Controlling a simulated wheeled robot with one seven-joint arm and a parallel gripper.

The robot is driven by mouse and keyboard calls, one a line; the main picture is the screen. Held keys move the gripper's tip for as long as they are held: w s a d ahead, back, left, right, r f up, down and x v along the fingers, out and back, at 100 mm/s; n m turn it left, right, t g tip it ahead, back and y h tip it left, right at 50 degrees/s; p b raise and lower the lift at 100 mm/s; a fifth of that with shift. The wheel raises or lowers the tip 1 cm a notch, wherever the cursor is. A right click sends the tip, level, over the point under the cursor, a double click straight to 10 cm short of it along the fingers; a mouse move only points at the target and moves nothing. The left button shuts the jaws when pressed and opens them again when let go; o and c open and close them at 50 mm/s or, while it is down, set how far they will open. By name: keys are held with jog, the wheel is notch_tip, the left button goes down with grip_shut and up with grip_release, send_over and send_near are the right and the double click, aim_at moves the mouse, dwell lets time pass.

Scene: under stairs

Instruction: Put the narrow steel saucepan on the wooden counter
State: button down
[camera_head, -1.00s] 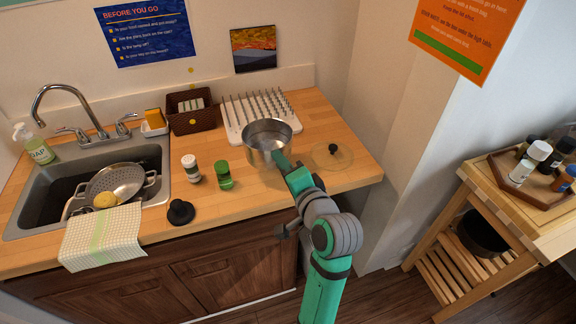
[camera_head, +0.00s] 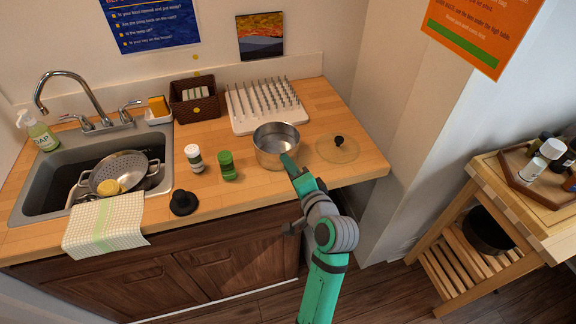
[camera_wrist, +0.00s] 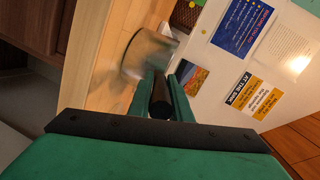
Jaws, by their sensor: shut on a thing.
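The narrow steel saucepan (camera_head: 268,146) is at the right part of the wooden counter (camera_head: 234,196), in front of the white drying rack. It looks upright, and I cannot tell whether its base touches the counter. My gripper (camera_head: 289,166) is at its front right side, shut on its handle. In the wrist view the saucepan (camera_wrist: 147,52) shows blurred ahead of my gripper (camera_wrist: 167,95), with the dark handle (camera_wrist: 160,106) between the fingers.
A glass lid (camera_head: 338,150) lies right of the saucepan. A green-lidded jar (camera_head: 228,166), a white-capped jar (camera_head: 194,158) and a black stopper-like piece (camera_head: 183,202) stand to its left. The drying rack (camera_head: 246,122) is close behind. The sink (camera_head: 40,185) is at left.

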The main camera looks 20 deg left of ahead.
jog(key=c, duration=1.6)
grip_release()
jog(key=shift+f, duration=0.1)
jog(key=shift+c, duration=0.2)
